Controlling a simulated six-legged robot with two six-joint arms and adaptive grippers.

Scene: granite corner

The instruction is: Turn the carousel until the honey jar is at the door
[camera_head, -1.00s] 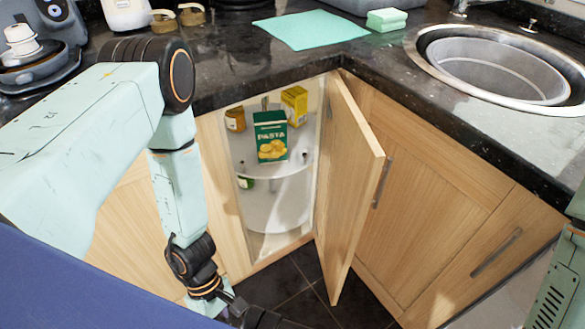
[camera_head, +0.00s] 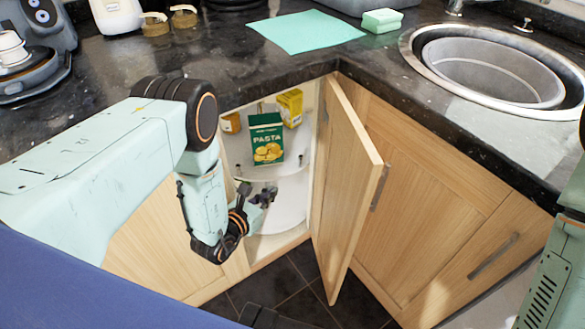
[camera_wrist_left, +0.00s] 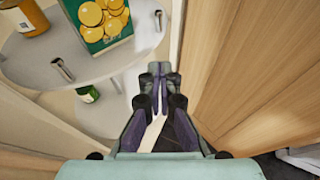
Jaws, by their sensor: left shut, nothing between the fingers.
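The carousel is a white two-tier round shelf inside the open corner cupboard; its upper tier (camera_wrist_left: 105,62) carries small upright handles (camera_wrist_left: 61,69) near the rim. A green pasta box (camera_head: 266,138) stands at the front of that tier. An amber jar (camera_head: 231,122), apparently the honey jar, stands left of and behind the box; it also shows in the left wrist view (camera_wrist_left: 27,17). My left gripper (camera_head: 266,193) is shut and empty, in the door opening just below and in front of the upper tier. My right gripper is out of view; only its arm shows at the right edge.
The open cupboard door (camera_head: 347,185) stands just right of the left gripper. A yellow box (camera_head: 290,106) is at the back of the upper tier. A green jar (camera_wrist_left: 88,93) sits lower down. The dark stone counter (camera_head: 350,65) overhangs the cupboard.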

